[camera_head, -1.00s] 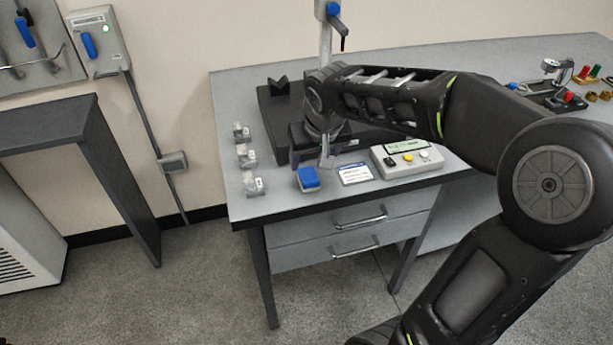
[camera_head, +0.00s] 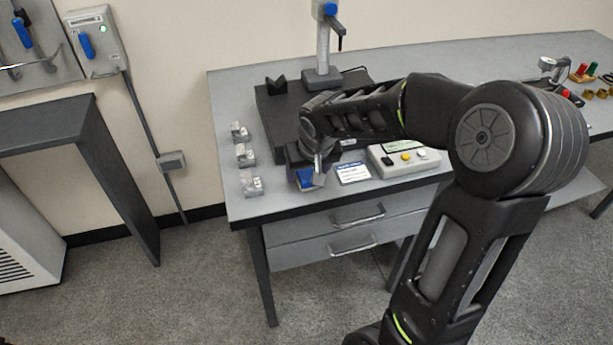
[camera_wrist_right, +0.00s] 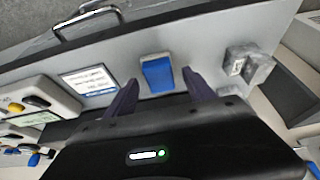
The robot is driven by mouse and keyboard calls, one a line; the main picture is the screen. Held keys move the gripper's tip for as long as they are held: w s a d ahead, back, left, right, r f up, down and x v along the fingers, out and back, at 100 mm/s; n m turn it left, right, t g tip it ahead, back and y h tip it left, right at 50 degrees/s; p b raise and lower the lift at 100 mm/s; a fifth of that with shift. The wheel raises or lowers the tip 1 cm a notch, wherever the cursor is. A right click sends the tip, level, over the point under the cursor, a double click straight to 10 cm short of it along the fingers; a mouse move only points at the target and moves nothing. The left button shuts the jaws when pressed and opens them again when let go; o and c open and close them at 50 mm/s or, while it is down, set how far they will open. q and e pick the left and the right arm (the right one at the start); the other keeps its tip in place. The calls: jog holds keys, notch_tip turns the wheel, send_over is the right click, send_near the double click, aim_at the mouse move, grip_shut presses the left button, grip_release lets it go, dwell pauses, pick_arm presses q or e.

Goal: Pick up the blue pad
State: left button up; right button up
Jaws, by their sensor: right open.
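The blue pad (camera_head: 306,178) lies near the front edge of the grey table (camera_head: 235,105), partly hidden behind my right gripper in the head view. My right gripper (camera_head: 308,172) is open and points down at the pad. In the right wrist view the blue pad (camera_wrist_right: 158,73) sits on a light base, between and beyond the two dark fingertips (camera_wrist_right: 160,82). Neither finger appears to touch it. My left gripper is in neither view.
A white label card (camera_head: 353,173) and a control box (camera_head: 403,158) lie right of the pad. A dark slab with a column (camera_head: 323,50) stands behind. Drawers (camera_head: 330,230) are below the table edge.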

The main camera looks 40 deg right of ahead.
aim_at(308, 176)
jog(key=shift+w+f, duration=0.1)
jog(key=shift+f, duration=0.2)
dwell(0.4)
grip_shut()
dwell(0.5)
notch_tip(308, 176, up, 10)
dwell(0.5)
dwell(0.6)
